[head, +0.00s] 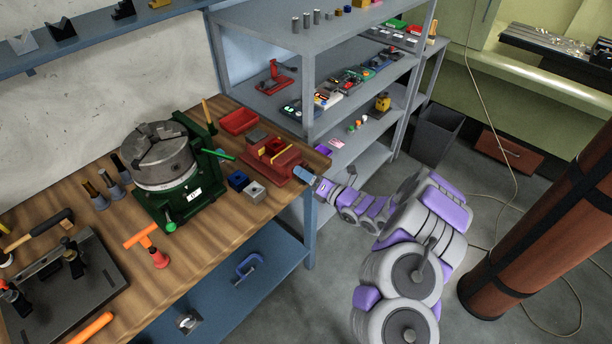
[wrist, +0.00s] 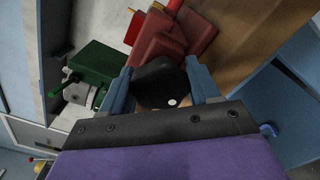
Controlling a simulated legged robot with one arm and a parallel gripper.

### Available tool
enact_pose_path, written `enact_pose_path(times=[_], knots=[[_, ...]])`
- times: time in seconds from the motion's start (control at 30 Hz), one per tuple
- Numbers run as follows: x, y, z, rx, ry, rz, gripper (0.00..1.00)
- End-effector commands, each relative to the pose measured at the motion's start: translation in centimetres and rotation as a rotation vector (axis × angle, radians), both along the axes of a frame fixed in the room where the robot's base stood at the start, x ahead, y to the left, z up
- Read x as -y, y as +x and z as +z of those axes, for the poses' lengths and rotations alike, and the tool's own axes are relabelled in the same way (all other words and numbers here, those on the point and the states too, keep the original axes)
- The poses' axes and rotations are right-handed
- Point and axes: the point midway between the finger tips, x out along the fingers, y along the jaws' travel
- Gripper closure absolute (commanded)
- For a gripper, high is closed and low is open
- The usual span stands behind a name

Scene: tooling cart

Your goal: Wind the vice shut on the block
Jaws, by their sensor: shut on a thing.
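The red vice (head: 270,164) sits near the right end of the wooden bench, with a yellowish piece (head: 275,148) at its jaws; I cannot tell whether the jaws touch it. My gripper (head: 303,174) is at the vice's right end, beside the bench edge. In the wrist view, my gripper (wrist: 159,72) has its two blue fingers on either side of a dark rounded knob (wrist: 160,84) and is shut on it. The red vice body (wrist: 172,45) shows just beyond the knob. The vice's screw is hidden.
A green-based chuck (head: 165,165) stands left of the vice. Grey shelving (head: 310,75) rises close behind my arm.

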Motion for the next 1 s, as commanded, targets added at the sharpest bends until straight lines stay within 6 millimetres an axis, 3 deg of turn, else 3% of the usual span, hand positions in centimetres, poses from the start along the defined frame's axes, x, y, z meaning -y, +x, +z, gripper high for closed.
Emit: enact_pose_path(times=[0.7,0.73,0.93,1.0], knots=[[0.36,0.27,-0.09,-0.064,0.049,-0.008,0.69],[0.36,0.27,-0.09,-0.064,0.049,-0.008,0.38],[0.28,0.18,-0.1,-0.065,0.048,-0.007,0.19],[0.25,0.18,-0.14,-0.065,0.048,-0.007,0.18]])
